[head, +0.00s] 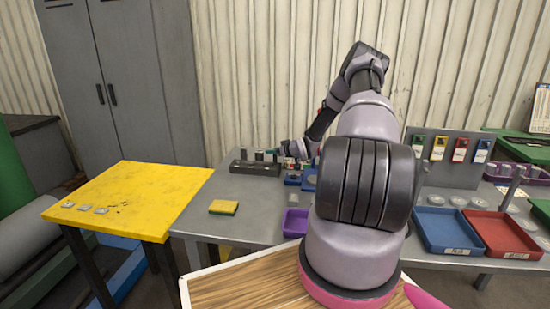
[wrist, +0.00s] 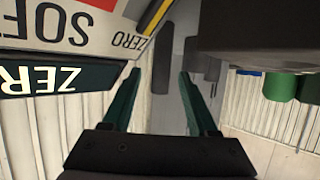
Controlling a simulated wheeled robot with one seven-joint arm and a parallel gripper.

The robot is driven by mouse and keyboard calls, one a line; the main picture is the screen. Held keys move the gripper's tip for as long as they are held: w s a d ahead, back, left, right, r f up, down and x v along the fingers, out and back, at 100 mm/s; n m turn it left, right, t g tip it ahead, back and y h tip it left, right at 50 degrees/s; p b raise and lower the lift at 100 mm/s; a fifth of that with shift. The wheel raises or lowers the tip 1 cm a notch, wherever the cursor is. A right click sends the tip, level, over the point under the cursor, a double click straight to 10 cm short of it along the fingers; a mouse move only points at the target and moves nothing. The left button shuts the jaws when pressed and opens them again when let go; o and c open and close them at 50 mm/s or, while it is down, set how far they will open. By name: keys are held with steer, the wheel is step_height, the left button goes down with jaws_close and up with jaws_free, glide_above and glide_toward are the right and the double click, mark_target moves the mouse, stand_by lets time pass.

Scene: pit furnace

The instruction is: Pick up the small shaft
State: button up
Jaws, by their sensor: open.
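A dark rack (head: 256,169) stands at the back left of the grey table in the head view. Several short grey metal pieces (head: 258,156) stand upright in it; I cannot tell which is the small shaft. My gripper (head: 282,151) is near the rack's right end, pointing left. In the wrist view, my gripper (wrist: 160,72) is open, its two green fingers spread apart, and I see nothing held. Grey shapes show beyond and between the fingertips, too unclear to name. My arm hides part of the table behind it.
A yellow table (head: 130,195) with small metal pieces is at left. A yellow-green sponge (head: 223,207) and purple tray (head: 296,222) lie in front of the rack. Blue (head: 447,231) and red (head: 505,234) trays are at right. Signs (wrist: 65,78) fill the wrist view's upper left.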

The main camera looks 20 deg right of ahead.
jaws_close()
